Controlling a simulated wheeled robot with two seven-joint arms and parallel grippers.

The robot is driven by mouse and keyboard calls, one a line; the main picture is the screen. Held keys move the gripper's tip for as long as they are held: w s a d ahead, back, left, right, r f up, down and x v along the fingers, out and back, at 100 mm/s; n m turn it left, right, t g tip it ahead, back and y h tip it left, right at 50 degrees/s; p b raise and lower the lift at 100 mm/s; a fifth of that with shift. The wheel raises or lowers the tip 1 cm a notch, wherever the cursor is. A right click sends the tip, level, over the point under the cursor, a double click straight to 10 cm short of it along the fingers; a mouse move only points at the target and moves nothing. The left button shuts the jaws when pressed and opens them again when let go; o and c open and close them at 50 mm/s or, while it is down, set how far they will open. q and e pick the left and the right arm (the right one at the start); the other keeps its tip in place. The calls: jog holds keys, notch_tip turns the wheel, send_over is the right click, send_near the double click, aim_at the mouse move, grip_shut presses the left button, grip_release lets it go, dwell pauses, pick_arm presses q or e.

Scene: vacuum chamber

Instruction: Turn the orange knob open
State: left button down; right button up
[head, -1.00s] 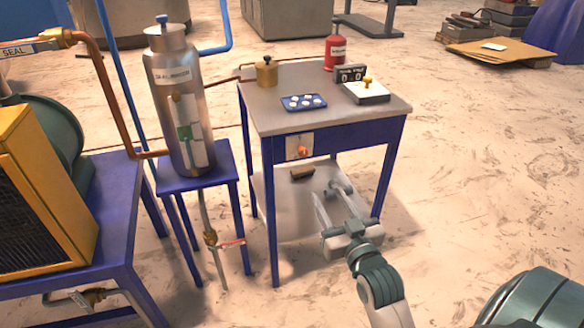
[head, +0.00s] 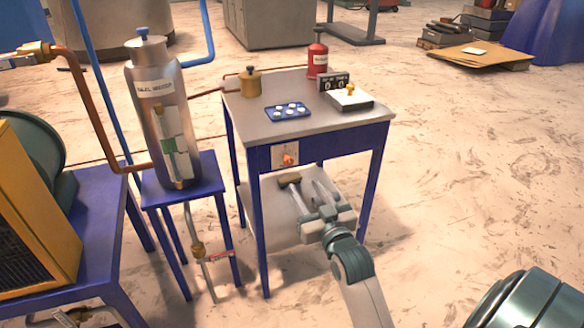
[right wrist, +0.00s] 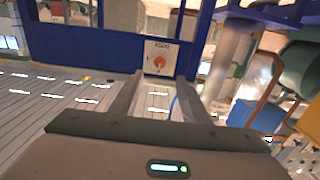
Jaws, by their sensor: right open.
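The orange knob (head: 288,159) sits on a small pale plate (head: 279,155) on the blue front apron of the table. It also shows in the right wrist view (right wrist: 158,61), beyond the fingers and near the picture's middle. My right gripper (head: 306,188) is open and empty, in front of the table and below the knob, apart from it. In the right wrist view its two fingers (right wrist: 155,90) point toward the knob plate, with a gap between them. My left gripper is not in view.
The table (head: 240,111) bears a blue tray (head: 288,111), a brass pot (head: 250,82), a red bottle (head: 317,58) and a small device with a yellow knob (head: 349,98). A steel cylinder (head: 160,115) stands on a blue stool to the left.

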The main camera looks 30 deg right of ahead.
aim_at(290, 163)
jog(key=x, duration=1)
jog(key=shift+w, duration=0.4)
jog(key=c, duration=1.1)
